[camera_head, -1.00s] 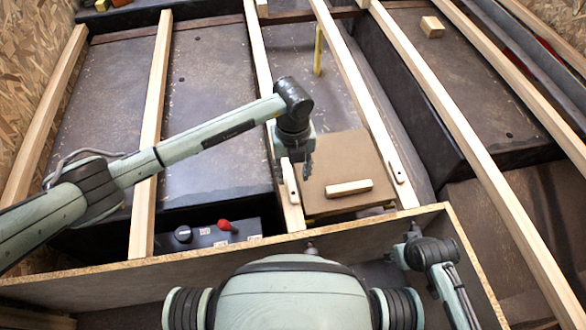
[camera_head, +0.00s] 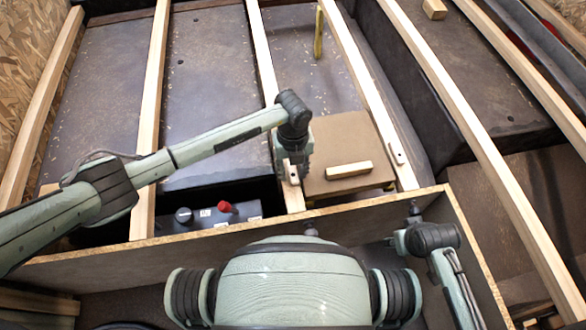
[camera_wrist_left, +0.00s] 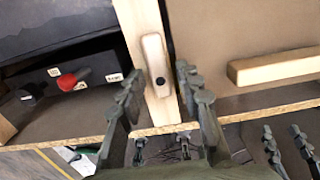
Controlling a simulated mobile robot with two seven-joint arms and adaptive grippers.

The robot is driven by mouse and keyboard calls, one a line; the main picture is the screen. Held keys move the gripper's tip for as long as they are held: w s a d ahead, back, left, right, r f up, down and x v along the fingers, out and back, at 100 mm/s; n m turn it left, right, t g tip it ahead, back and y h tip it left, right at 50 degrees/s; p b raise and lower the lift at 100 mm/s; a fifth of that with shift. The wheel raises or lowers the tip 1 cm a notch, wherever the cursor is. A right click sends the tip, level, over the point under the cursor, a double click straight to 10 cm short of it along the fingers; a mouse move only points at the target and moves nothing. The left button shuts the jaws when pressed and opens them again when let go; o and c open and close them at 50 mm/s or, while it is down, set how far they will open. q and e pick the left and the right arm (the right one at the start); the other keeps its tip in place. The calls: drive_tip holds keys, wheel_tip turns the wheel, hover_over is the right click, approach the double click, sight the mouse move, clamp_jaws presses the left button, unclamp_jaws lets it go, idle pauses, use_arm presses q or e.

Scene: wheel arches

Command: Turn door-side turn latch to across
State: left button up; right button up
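A pale wooden turn latch with a dark pivot screw (camera_wrist_left: 153,58) lies lengthwise along a wooden beam. In the head view this latch (camera_head: 291,174) is partly hidden by my left gripper (camera_head: 292,168). In the left wrist view my left gripper (camera_wrist_left: 160,75) is open, with one finger on each side of the latch and nothing clamped. A second turn latch (camera_head: 397,153) lies along the beam to the right. My right gripper (camera_head: 403,228) is low at the right, away from both latches. Its separated fingers show at the lower right of the left wrist view (camera_wrist_left: 287,145).
A brown panel (camera_head: 340,135) with a wooden bar handle (camera_head: 349,170) sits between the two latch beams. A dark control box (camera_head: 243,216) with a red knob (camera_head: 225,207) stands left of the near latch. A plywood edge (camera_head: 200,240) runs across in front.

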use_arm(q)
clamp_jaws()
